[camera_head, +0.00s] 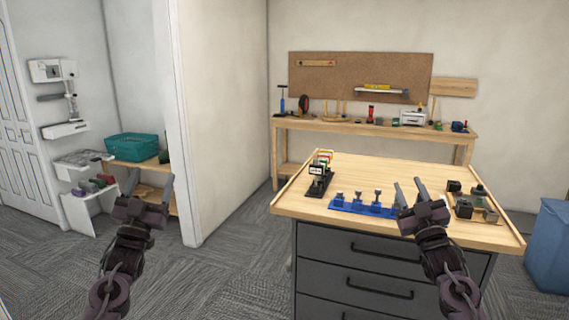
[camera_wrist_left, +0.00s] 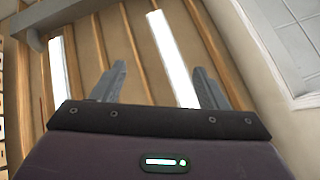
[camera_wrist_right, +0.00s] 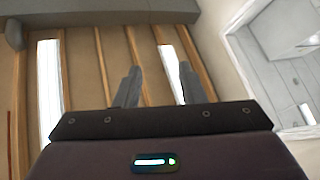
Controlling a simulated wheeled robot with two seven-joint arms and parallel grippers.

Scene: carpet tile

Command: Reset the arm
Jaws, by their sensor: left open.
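My left gripper (camera_head: 150,186) is raised at the left of the head view, pointing up, open and empty. In the left wrist view its two fingers (camera_wrist_left: 160,88) stand apart with nothing between them. My right gripper (camera_head: 411,193) is raised in front of the wooden-topped workbench (camera_head: 300,200), pointing up. In the right wrist view its fingers (camera_wrist_right: 160,88) are apart and empty. Both wrist views face the beamed ceiling with light strips.
The bench carries a blue rack (camera_head: 348,206) with several pegs, a black device (camera_head: 318,181) and dark blocks on a wooden tray (camera_head: 487,215). A blue bin (camera_head: 548,245) stands at right. A teal basket (camera_head: 130,149) sits on a left shelf. Carpet at centre-left is clear.

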